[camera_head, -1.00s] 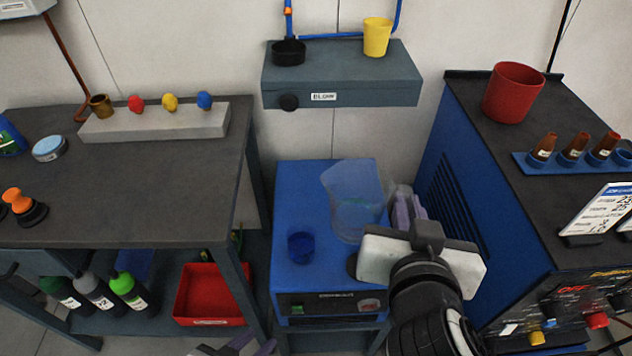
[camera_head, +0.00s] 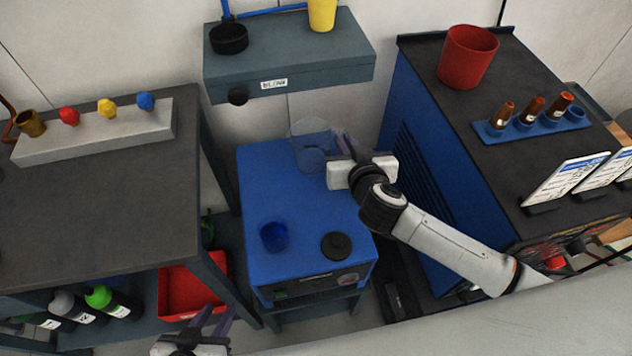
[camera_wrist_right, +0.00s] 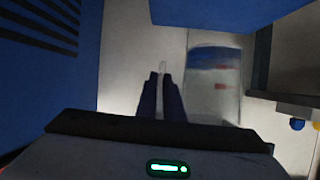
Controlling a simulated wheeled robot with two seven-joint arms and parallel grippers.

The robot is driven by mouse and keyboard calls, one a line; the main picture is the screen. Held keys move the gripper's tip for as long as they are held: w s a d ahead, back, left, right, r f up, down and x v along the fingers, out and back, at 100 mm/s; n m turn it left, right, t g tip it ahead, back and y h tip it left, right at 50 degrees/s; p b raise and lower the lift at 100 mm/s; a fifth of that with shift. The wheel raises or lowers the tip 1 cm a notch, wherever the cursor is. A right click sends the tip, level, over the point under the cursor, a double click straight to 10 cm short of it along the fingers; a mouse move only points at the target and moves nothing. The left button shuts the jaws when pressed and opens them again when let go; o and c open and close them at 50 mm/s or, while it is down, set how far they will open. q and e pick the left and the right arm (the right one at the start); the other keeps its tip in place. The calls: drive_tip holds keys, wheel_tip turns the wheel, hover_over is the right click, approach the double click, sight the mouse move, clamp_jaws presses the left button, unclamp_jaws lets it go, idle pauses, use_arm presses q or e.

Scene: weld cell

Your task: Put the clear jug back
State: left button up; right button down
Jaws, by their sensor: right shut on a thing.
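The clear jug (camera_head: 312,150) is at the back of the blue cabinet top (camera_head: 262,180), near the wall. It also shows in the right wrist view (camera_wrist_right: 214,85), to the right of the fingers. My right gripper (camera_head: 341,142) is at the jug's right side; in the wrist view its two dark fingers (camera_wrist_right: 160,95) are close together on what looks like the jug's handle. I cannot tell whether the jug's base touches the cabinet. My left gripper (camera_head: 212,320) is low at the bottom edge, fingers apart and empty, away from the jug.
A dark blue cup (camera_head: 274,237) and a black disc (camera_head: 337,246) are on the front of the cabinet top. A wall shelf (camera_head: 290,62) overhangs behind. The tall blue cabinet (camera_head: 420,120) stands close on the right, a dark bench (camera_head: 110,210) on the left. The middle of the top is clear.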

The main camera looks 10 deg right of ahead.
drive_tip(key=shift+w+d+f+b, duration=0.15)
drive_tip(key=shift+f+b, duration=0.6)
drive_tip(key=shift+f, duration=1.05)
drive_tip(key=shift+w+d+f+b, duration=0.15)
drive_tip(key=shift+f+b, duration=0.55)
drive_tip(key=shift+f, duration=1.15)
drive_tip(key=shift+w+d+f+b, duration=0.1)
drive_tip(key=shift+d+f+b, duration=0.15)
drive_tip(key=shift+f+b, duration=1.05)
drive_tip(key=shift+f+p, duration=0.4)
drive_tip(key=shift+p, duration=0.25)
drive_tip(key=c, duration=2.3)
unclamp_jaws()
drive_tip(key=shift+s+f, duration=0.1)
drive_tip(key=shift+f, duration=0.1)
drive_tip(key=o, duration=0.4)
drive_tip(key=shift+r, duration=0.1)
drive_tip(key=shift+s+r, duration=0.2)
drive_tip(key=shift+s, duration=0.1)
drive_tip(key=p+v, duration=0.3)
drive_tip(key=v, duration=0.8)
drive_tip(key=shift+s, duration=0.2)
